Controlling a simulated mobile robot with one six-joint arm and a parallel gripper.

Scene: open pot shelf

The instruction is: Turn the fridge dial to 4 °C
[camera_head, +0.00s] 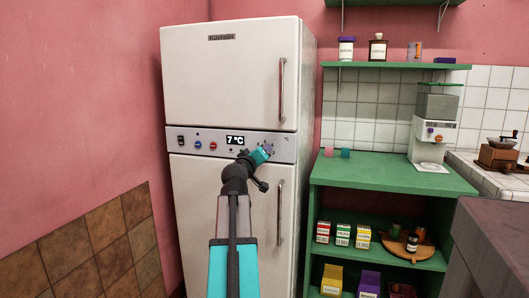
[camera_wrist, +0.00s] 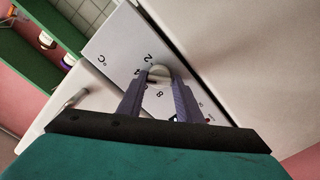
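The white fridge (camera_head: 228,75) has a control strip with a small display (camera_head: 235,140) that reads 7 °C. The dial (camera_wrist: 159,74) is a pale round knob on the strip, with 2 and 8 printed near it in the wrist view. My gripper (camera_head: 268,150) is at the right part of the strip and hides most of the dial in the head view. In the wrist view my gripper's fingers (camera_wrist: 158,84) stand one on each side of the dial. I cannot tell whether both fingers press on it.
A switch (camera_head: 181,140) and blue and red buttons (camera_head: 213,145) sit left of the display. The upper door handle (camera_head: 282,90) and lower door handle (camera_head: 279,212) stand out near the dial. A green shelf unit (camera_head: 385,172) stands to the right.

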